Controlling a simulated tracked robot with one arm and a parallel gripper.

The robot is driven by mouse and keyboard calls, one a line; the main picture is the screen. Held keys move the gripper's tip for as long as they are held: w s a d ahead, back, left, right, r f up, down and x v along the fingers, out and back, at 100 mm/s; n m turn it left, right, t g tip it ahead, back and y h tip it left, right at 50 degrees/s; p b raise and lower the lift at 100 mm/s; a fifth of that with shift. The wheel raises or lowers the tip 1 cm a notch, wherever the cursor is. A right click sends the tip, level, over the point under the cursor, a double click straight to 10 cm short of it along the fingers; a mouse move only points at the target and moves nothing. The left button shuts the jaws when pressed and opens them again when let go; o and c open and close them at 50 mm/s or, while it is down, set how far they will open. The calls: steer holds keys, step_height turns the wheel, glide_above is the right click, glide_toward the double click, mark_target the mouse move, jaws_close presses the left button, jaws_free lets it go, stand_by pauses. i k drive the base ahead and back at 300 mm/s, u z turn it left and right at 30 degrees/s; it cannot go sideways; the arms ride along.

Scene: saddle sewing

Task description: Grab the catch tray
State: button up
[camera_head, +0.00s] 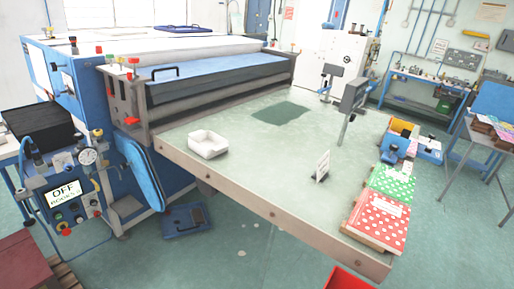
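A flat blue tray-like thing (172,224) with a dark inset lies on the floor under the table's left end. I cannot tell for sure which of the two is the catch tray. My gripper is not in view, and nothing shows touching either one.
A blue roller machine (215,80) stands behind the table. A control box (66,192) reading OFF is at left. Red and green dotted packs (378,220), a small sign (322,167) and a blue bin (428,150) are at right. A red bin (348,280) stands below. Floor in front is mostly clear.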

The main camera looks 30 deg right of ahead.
mark_target(208, 145)
steer(key=u, duration=0.2)
steer(key=i, duration=3.05)
steer(key=z, duration=0.7)
